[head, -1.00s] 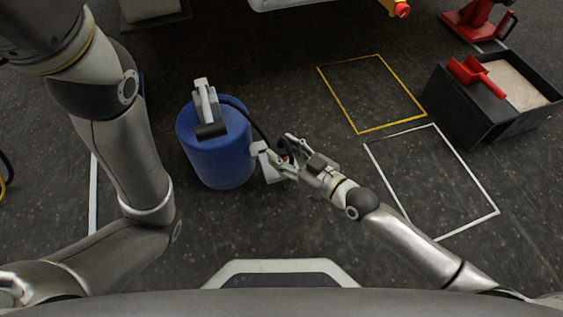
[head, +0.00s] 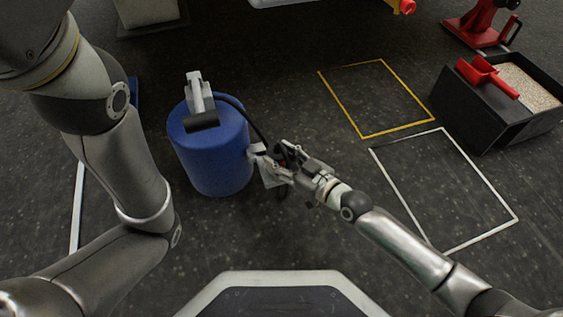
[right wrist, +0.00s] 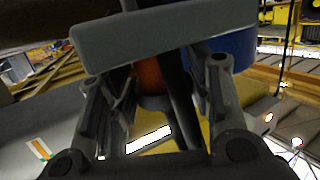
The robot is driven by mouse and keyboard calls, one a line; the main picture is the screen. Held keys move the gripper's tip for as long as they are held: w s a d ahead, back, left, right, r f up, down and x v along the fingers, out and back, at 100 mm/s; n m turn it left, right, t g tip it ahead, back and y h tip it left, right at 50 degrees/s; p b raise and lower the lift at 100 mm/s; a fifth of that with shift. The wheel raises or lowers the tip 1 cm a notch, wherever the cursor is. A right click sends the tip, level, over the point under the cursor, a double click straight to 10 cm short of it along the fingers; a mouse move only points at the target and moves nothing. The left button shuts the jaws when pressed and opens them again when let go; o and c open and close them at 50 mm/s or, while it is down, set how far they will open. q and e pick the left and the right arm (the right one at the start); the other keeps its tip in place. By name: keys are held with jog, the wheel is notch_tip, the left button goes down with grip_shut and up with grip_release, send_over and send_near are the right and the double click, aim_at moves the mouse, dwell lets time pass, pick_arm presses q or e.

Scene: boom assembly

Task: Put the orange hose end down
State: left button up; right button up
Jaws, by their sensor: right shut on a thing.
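The orange hose end (right wrist: 150,75) shows partly in the right wrist view, between the fingers of my right gripper (right wrist: 155,95). In the head view my right gripper (head: 281,160) is shut on it, just right of the blue drum (head: 213,155). The fingers hide most of the hose end there. A black hose (head: 250,117) runs to it from the grey pump on top of the drum. A light grey bracket (head: 268,173) sits at the drum's right side, close to the fingers; I cannot tell whether they touch. My left gripper is out of view.
A white floor outline (head: 388,188) and a yellow one (head: 322,82) are empty on the right. A black bin (head: 470,112) with granules and a red scoop (head: 485,75) stands beyond them. A red stand (head: 475,32) is at the far right.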

jog(key=shift+r, duration=0.15)
jog(key=shift+f, duration=0.25)
jog(key=o, duration=1.2)
